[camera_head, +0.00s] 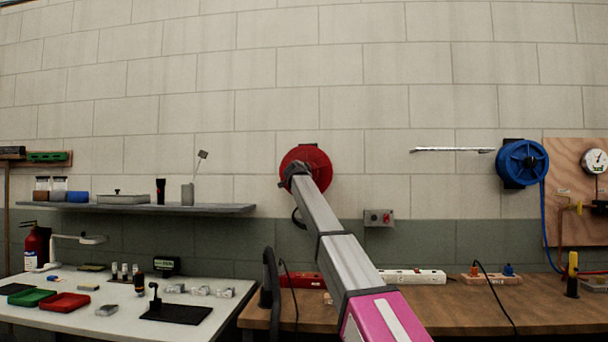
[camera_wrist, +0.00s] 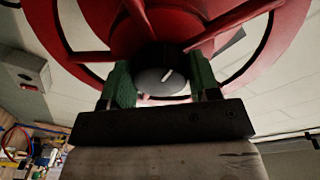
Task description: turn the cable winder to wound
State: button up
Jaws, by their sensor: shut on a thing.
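The cable winder (camera_head: 318,160) is a red reel on the wall in the middle of the head view, partly hidden behind my arm. In the wrist view the red winder (camera_wrist: 270,50) fills the top, with red spokes close to my fingers. My gripper (camera_wrist: 161,80) has green-lined fingers on both sides of a dark round handle (camera_wrist: 160,58) with a grey end, and is shut on it. In the head view my gripper (camera_head: 294,172) is at the lower left part of the reel. A dark loop, perhaps cable, hangs just below it.
A grey box with a red button (camera_head: 379,217) is on the wall right of the winder. A blue reel (camera_head: 522,163) hangs further right. A shelf (camera_head: 130,208) is at left. Below are a white table (camera_head: 130,318) with trays and a wooden bench (camera_head: 470,308) with power strips.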

jog(key=m+y, duration=0.1)
jog(key=m, duration=1.3)
jog(key=m+g+y, duration=0.1)
jog(key=m, duration=0.7)
jog(key=shift+d+r+y, duration=0.25)
jog(key=shift+y, duration=0.05)
dwell(2.2)
dwell(0.5)
jog(key=o, duration=0.9)
jog(key=shift+s+r, duration=0.1)
jog(key=shift+s, duration=0.1)
